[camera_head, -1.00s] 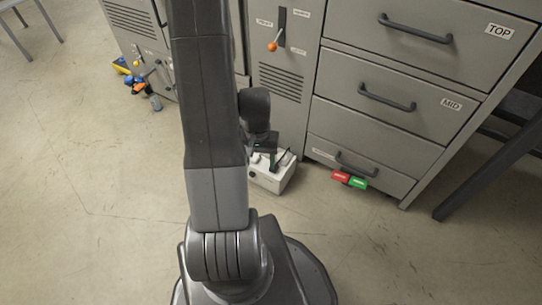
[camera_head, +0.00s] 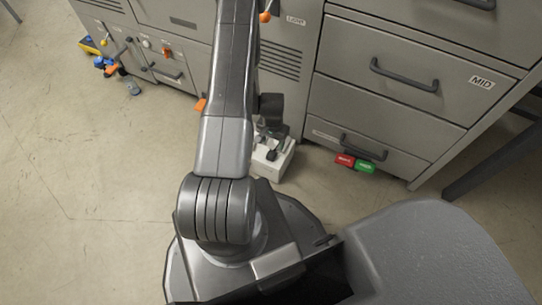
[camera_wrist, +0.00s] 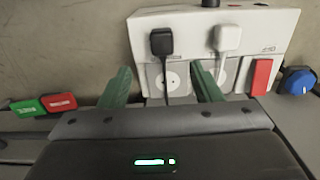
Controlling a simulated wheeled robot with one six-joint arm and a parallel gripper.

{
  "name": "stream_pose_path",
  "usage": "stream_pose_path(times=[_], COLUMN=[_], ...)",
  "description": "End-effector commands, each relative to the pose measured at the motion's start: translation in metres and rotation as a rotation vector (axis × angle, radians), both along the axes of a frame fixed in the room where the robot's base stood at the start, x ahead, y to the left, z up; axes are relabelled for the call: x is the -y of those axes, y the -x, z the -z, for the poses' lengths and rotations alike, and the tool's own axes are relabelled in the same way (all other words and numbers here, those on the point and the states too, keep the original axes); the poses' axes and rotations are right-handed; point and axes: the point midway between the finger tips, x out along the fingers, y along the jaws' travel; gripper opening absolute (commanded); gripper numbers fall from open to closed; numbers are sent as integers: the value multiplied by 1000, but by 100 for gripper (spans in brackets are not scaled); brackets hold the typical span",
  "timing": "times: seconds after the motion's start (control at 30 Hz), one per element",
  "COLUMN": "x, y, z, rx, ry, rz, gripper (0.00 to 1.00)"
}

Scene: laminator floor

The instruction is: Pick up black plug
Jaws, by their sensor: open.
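The black plug (camera_wrist: 162,42) sits in the left part of a white socket box (camera_wrist: 275,35) in the wrist view, with its black cord hanging down over a round socket face. A white plug (camera_wrist: 228,38) sits beside it on the right. My gripper (camera_wrist: 162,85) is open, its two green fingers spread below and on either side of the black plug, with nothing clearly held between them. In the head view the box (camera_head: 283,165) stands on the floor by the cabinet, partly hidden by my arm. The black plug cannot be made out there.
A red block (camera_head: 344,160) and a green block (camera_head: 365,166) lie by the bottom drawer. The wrist view also shows a red switch (camera_wrist: 262,77) and a blue knob (camera_wrist: 299,81). The grey drawer cabinet (camera_head: 385,117) rises behind the box. Open floor (camera_head: 90,190) lies to the left.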

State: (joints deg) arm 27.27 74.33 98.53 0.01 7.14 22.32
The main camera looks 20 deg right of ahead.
Motion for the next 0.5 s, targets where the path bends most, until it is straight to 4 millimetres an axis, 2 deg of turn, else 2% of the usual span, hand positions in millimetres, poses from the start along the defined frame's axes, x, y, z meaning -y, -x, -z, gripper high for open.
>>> stream_pose_path(times=[0.03, 0.1, 0.37, 0.5], x=[-1, 0, -1, -3], y=[1, 0, 0, 0], z=[14, 24, 40, 56], rx=[-2, -1, 0, -1], ry=[-1, -1, 0, -1], rz=[0, -1, -1, -2], gripper=[58, 58, 58, 58])
